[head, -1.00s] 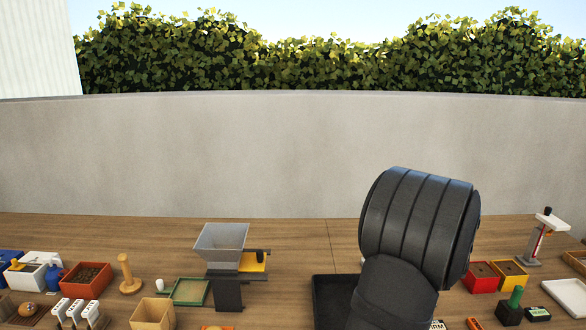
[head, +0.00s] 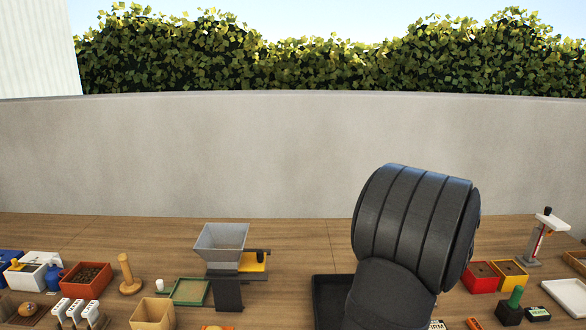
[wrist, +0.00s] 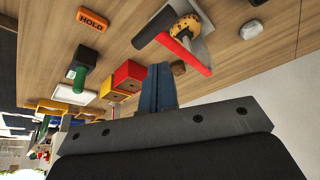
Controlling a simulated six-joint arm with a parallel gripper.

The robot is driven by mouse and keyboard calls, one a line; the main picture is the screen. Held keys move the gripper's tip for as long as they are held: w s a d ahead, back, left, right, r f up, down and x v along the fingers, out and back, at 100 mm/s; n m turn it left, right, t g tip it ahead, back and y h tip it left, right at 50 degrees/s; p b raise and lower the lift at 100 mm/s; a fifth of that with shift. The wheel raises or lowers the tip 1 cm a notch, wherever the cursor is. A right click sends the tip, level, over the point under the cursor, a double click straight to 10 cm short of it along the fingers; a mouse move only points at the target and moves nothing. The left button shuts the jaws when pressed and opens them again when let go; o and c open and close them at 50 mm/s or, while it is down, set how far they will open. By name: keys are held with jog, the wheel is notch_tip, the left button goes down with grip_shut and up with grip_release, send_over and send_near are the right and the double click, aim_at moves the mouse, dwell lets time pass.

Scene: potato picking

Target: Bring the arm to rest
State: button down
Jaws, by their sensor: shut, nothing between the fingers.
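My gripper (wrist: 158,88) shows in the wrist view as two dark blue fingers pressed together, with nothing between them. It hangs over the wooden bench (wrist: 225,75), clear of the things on it as far as I can see. In the head view my black arm link rises at the right of centre, and my gripper does not show there.
The red box (head: 483,278) and yellow box (head: 511,274) stand right of my arm, with a stand (head: 540,238) beyond them. A black tray (head: 328,300) is partly hidden by my arm. A hopper (head: 221,243) stands left. A concrete wall (head: 250,150) closes the back.

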notch_tip(320, 180, down, 4)
jog(key=shift+r, duration=0.1)
notch_tip(320, 180, up, 7)
dwell(0.4)
jog(key=c, duration=0.9)
grip_release()
jog(key=shift+c, duration=0.2)
jog(key=o, duration=0.3)
jog(key=shift+a, duration=0.25)
jog(key=o, duration=0.6)
jog(key=a+r+m, duration=0.1)
jog(key=a, duration=0.1)
jog(key=a+r+m+g, duration=0.1)
jog(key=a+m, duration=0.1)
jog(key=s+a+r+m, duration=0.1)
jog(key=a+r, duration=0.1)
jog(key=shift+a+m+g+h, duration=0.2)
jog(key=shift+m+g+h, duration=0.1)
jog(key=shift+m+g, duration=0.1)
jog(key=shift+o, duration=0.2)
jog(key=s+a+r+m+g+h, duration=0.2)
jog(key=s+a+r+m, duration=0.1)
jog(key=a+r+m, duration=0.35)
jog(key=x, duration=1)
jog(key=shift+s+f+m, duration=0.25)
jog(key=shift+f+m, duration=0.1)
jog(key=shift+f, duration=0.05)
